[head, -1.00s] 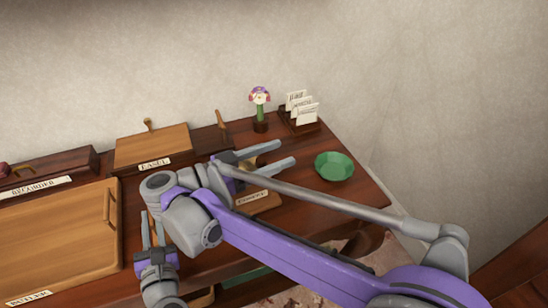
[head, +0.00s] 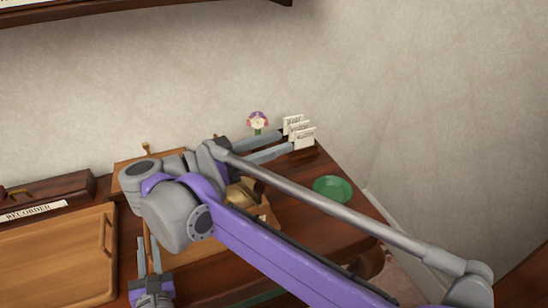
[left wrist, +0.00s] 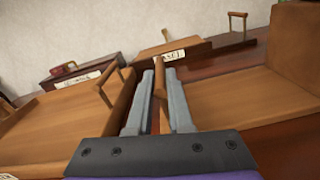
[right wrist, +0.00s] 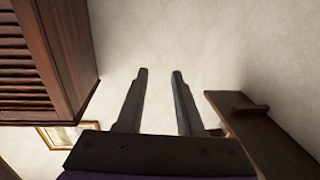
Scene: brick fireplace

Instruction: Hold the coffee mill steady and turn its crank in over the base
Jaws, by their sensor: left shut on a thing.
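The coffee mill is largely hidden behind my right arm in the head view; a brassy rounded part (head: 246,190) shows below the arm's wrist. In the left wrist view a flat wooden base (left wrist: 225,95) with a taller wooden block (left wrist: 298,48) lies right of my left gripper (left wrist: 160,75). That gripper is shut on an upright wooden handle (left wrist: 160,88); it also shows low in the head view (head: 149,258). My right gripper (head: 286,142) is open and points toward the back wall, above the mill. Its fingers (right wrist: 160,75) hold nothing. I cannot make out the crank.
A wooden tray (head: 60,255) lies left, by the recorder box (head: 60,193). The easel box (left wrist: 185,48) stands behind. A green bowl (head: 333,189), a flower (head: 258,122) and a card rack (head: 299,133) are at the right. Right gripper fingers overlap the rack in view.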

